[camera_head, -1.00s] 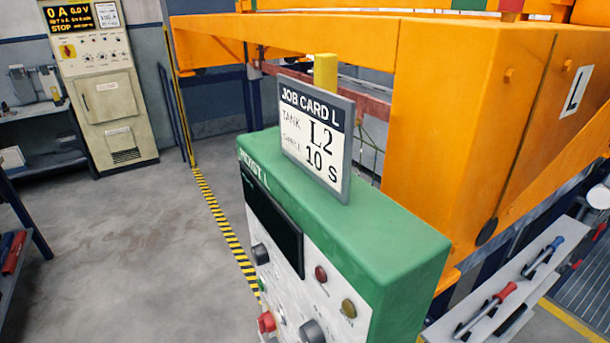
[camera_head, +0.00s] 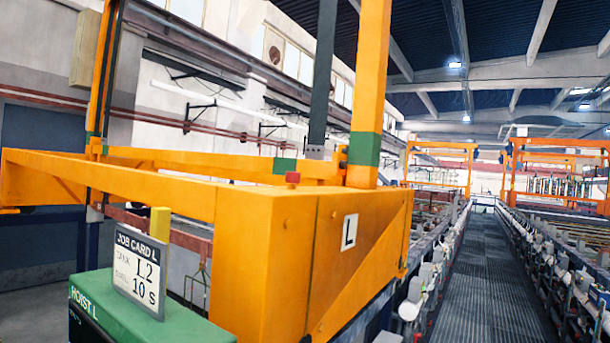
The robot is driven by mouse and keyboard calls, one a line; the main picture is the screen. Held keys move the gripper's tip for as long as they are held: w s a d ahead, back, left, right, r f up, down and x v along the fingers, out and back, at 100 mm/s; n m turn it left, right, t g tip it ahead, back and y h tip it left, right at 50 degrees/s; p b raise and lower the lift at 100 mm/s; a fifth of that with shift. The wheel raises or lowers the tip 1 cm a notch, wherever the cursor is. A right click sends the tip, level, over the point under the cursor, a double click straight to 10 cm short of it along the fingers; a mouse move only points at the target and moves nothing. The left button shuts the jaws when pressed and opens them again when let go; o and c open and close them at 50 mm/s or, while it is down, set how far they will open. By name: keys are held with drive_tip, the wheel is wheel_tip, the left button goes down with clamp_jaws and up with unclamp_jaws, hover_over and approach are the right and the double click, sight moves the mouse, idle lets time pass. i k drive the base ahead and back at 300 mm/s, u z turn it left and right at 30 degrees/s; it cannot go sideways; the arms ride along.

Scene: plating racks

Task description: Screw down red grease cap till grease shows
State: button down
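The frame carries a white plate marked L (camera_head: 349,232). The green hoist L console (camera_head: 150,322) is at the lower left, with job card L (camera_head: 139,272) standing on it, reading L2 and 10 S. My gripper is not in view.
A grated walkway (camera_head: 480,275) runs away on the right between two rows of tanks and fittings. More orange hoist frames (camera_head: 560,160) stand far down the line. A dark upright post and an orange post (camera_head: 368,90) rise from the near frame.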

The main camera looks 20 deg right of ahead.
sight(295, 177)
drive_tip(key=k, duration=0.6)
drive_tip(key=z, duration=0.7)
drive_tip(key=i, duration=1.55)
drive_tip(key=u, duration=0.35)
